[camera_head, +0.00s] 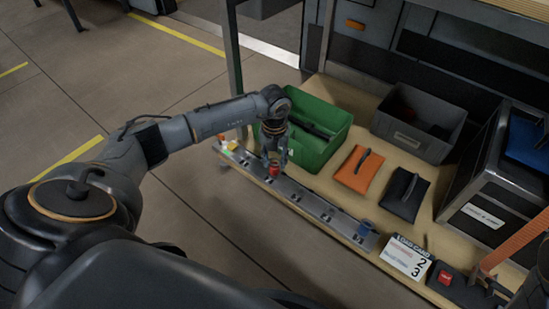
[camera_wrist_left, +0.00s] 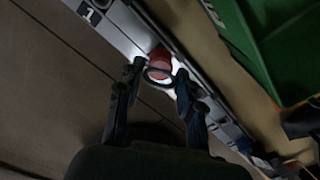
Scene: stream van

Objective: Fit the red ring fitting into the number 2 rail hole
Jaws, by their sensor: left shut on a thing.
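The red ring fitting (camera_head: 274,169) is between the fingertips of my left gripper (camera_head: 276,155), just above or at the metal rail (camera_head: 312,200). In the left wrist view the left gripper (camera_wrist_left: 161,74) is shut on the red fitting (camera_wrist_left: 158,62), with its dark ring towards the camera. A label reading 1 (camera_wrist_left: 91,15) shows on the rail there, up and left of the fitting. The hole beneath the fitting is hidden, and I cannot tell whether the fitting touches the rail. My right gripper is not in view.
Behind the rail are a green bin (camera_head: 325,150), an orange pouch (camera_head: 359,170), a black pouch (camera_head: 403,194) and a grey bin (camera_head: 420,140).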

